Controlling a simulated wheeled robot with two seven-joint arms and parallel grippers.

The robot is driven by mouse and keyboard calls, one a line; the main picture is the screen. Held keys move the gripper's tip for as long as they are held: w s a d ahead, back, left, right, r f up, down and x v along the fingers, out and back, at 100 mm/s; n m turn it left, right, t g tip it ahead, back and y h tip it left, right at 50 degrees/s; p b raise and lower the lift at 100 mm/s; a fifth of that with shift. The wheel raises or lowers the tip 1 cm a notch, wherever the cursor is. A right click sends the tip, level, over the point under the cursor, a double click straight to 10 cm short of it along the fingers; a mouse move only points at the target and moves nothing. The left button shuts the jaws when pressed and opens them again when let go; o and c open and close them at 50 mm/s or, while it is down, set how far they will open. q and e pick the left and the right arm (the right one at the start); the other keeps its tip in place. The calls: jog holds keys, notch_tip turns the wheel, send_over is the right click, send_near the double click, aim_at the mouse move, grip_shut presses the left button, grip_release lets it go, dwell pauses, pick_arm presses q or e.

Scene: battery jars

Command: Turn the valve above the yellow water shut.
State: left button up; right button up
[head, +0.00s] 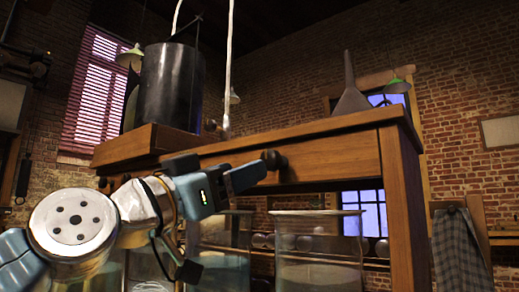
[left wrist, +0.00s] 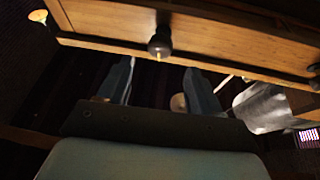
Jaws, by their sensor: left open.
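My left gripper (head: 250,176) reaches in from the left, in front of the wooden bench's front panel. Its fingers are apart and empty in the left wrist view (left wrist: 160,78). A dark round knob (head: 273,160) on the panel is just beyond the fingertips; a dark knob also shows in the left wrist view (left wrist: 160,45), ahead of the gap between the fingers and apart from them. I cannot tell whether it is the valve. Glass jars (head: 318,245) of pale liquid stand below; another jar (head: 222,240) is partly behind my arm. I cannot make out yellow water. My right gripper is out of view.
The wooden bench (head: 330,152) spans the space above the jars, with a leg (head: 403,205) at the right. A black cylinder (head: 172,88) and a grey funnel (head: 350,92) stand on top. A checked cloth (head: 458,245) hangs at the far right.

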aim_at(266, 158)
pick_arm(q)
jog(key=p+x, duration=0.2)
jog(key=x, duration=0.3)
jog(key=shift+r, duration=0.2)
jog(key=shift+w+d+r, duration=0.1)
jog(key=shift+w+d, duration=0.35)
jog(key=shift+w, duration=0.05)
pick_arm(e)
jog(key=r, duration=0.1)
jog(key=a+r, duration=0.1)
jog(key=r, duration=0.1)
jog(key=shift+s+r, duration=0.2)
pick_arm(q)
jog(key=c, duration=1)
jog(key=shift+m+h+b, duration=0.3)
jog(key=shift+m+b, duration=0.45)
jog(key=shift+m, duration=0.15)
jog(key=shift+c, duration=0.2)
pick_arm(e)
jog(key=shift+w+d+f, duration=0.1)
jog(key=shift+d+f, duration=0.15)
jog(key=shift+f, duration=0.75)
